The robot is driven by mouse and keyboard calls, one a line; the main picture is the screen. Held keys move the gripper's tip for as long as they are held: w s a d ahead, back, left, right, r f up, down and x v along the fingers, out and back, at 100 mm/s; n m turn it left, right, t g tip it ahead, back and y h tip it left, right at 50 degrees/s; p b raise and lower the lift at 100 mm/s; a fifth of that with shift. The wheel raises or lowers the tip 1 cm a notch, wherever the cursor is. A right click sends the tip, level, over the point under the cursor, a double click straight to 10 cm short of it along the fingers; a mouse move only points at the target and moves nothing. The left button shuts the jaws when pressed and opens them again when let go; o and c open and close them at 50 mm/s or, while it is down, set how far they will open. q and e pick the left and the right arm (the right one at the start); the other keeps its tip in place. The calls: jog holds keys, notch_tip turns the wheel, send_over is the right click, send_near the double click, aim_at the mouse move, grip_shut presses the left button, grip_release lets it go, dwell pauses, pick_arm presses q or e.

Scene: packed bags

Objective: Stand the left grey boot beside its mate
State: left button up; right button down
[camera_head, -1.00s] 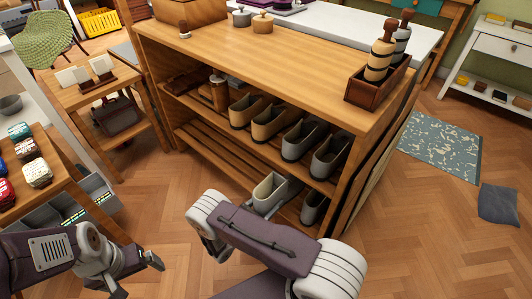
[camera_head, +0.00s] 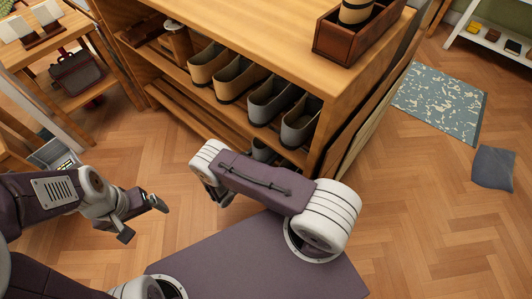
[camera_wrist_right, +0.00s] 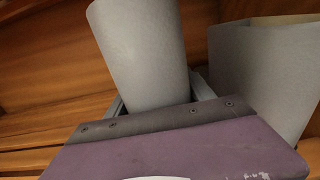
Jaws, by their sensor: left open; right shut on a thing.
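A grey boot (camera_wrist_right: 143,50) stands between the two fingers of my right gripper (camera_wrist_right: 158,96), which is shut on it; the boot leans slightly in the right wrist view. A second grey boot (camera_wrist_right: 262,75) is just right of it, with a gap between them. My left gripper (camera_head: 141,219) is open and empty over the floor, away from the boots.
The wooden shelf unit (camera_head: 283,52) holds tan boots (camera_head: 242,78) and grey boots (camera_head: 270,98) on its upper shelf. A wooden crate (camera_head: 345,45) sits on top. The shelf's post and boards are close around my right gripper. A rug (camera_head: 440,102) and open floor lie right.

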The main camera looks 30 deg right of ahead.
notch_tip(320, 180, down, 4)
jog(key=b, duration=0.3)
jog(key=shift+r, duration=0.1)
jog(key=shift+r+p, duration=0.25)
jog(key=shift+p, duration=0.05)
jog(key=c, duration=0.8)
grip_release()
jog(key=shift+f, duration=0.2)
jog(key=o, duration=0.4)
